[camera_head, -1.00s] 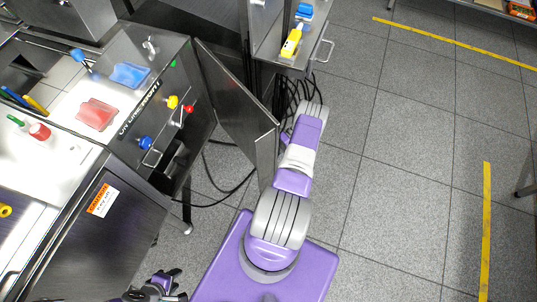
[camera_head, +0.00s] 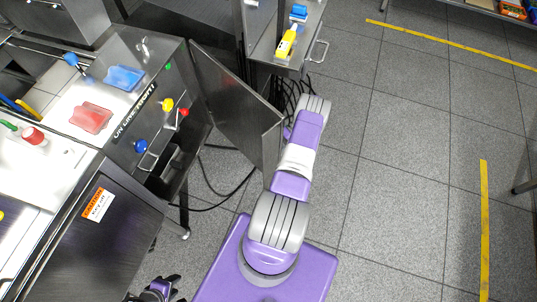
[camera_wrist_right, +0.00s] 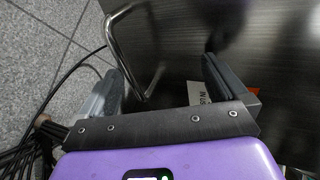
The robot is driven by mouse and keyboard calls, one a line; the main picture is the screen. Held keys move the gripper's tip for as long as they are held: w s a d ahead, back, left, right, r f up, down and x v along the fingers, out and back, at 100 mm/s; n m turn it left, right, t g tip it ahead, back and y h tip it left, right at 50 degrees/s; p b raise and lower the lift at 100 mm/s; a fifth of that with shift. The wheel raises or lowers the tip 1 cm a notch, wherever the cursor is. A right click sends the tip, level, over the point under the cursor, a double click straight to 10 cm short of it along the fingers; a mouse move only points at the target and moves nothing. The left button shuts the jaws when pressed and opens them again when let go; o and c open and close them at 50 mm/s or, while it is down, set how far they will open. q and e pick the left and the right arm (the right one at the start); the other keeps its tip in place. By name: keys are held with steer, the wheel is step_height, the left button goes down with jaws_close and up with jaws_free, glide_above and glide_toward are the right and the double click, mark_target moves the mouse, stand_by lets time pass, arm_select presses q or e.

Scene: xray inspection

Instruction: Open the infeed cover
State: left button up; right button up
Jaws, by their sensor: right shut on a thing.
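A grey metal door panel (camera_head: 238,105), which I take to be the infeed cover, stands ajar from the metal cabinet at centre left of the head view. Its free edge points right, towards my right arm. In the right wrist view, a bent metal bar handle (camera_wrist_right: 118,42) stands on a dark brushed panel (camera_wrist_right: 270,45). My right gripper (camera_wrist_right: 162,68) is shut on this handle, which passes between its fingers near the left one. In the head view the right gripper is hidden behind the panel. My left gripper (camera_head: 155,291) is cut off at the bottom edge, its jaw state unclear.
A bench with a red tray (camera_head: 91,117), a blue tray (camera_head: 124,78) and coloured knobs stands at left. A cabinet top at the upper middle holds a yellow object (camera_head: 287,42). Black cables (camera_head: 212,207) lie below the panel.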

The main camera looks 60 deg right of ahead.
steer(key=shift+s+d+r, duration=0.15)
steer(key=shift+d+r, duration=0.2)
steer(key=shift+r, duration=0.05)
steer(key=c, duration=0.8)
steer(key=shift+d+f+b+v, duration=0.15)
steer(key=shift+b+v, duration=0.2)
steer(key=shift+v, duration=0.55)
steer(key=shift+f+b+v, duration=0.2)
steer(key=shift+b+v, duration=0.15)
steer(key=shift+v, duration=0.5)
steer(key=shift+d+f+b+v, duration=0.15)
steer(key=shift+b+v, duration=0.2)
steer(key=shift+v, duration=0.55)
steer(key=shift+c, duration=0.2)
steer(key=shift+s+a, duration=0.1)
